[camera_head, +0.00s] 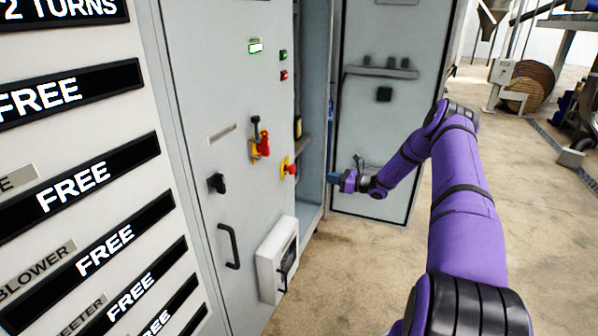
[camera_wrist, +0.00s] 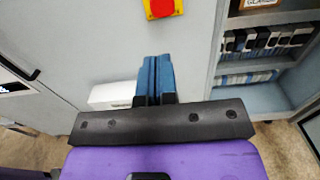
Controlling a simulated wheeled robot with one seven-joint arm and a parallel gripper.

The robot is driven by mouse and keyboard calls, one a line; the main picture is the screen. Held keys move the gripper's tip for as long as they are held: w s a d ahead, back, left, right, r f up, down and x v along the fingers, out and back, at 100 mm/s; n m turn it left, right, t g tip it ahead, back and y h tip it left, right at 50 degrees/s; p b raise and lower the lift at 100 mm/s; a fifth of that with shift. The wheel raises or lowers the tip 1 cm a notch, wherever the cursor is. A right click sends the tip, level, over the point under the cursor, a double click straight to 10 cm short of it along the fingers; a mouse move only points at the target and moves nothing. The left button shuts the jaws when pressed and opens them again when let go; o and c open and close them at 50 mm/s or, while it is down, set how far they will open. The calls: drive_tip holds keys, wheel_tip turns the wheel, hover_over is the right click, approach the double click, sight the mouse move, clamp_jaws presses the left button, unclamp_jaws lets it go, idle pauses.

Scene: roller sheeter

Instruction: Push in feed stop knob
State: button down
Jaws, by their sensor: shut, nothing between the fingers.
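A red knob on a yellow plate (camera_head: 290,169) sits on the grey cabinet front, near its right edge. I take it for the feed stop knob, but no label is readable. The red and yellow knob also shows at the top edge of the wrist view (camera_wrist: 162,8), partly cut off. My gripper (camera_head: 333,178) is right of the knob and apart from it, in front of the cabinet opening in the head view. In the wrist view, the blue fingers (camera_wrist: 155,75) are shut together and empty, pointing at the panel below the knob.
A red and yellow switch handle (camera_head: 262,146), a black knob (camera_head: 217,183) and a door handle (camera_head: 230,246) stick out from the cabinet. A white box (camera_head: 278,265) juts out below the knob. An open door (camera_head: 375,130) stands behind my arm. Open floor lies right.

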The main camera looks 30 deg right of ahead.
sight(294, 170)
drive_tip(key=shift+d, duration=0.15)
drive_tip(key=shift+w, duration=0.1)
drive_tip(key=x, duration=1.4)
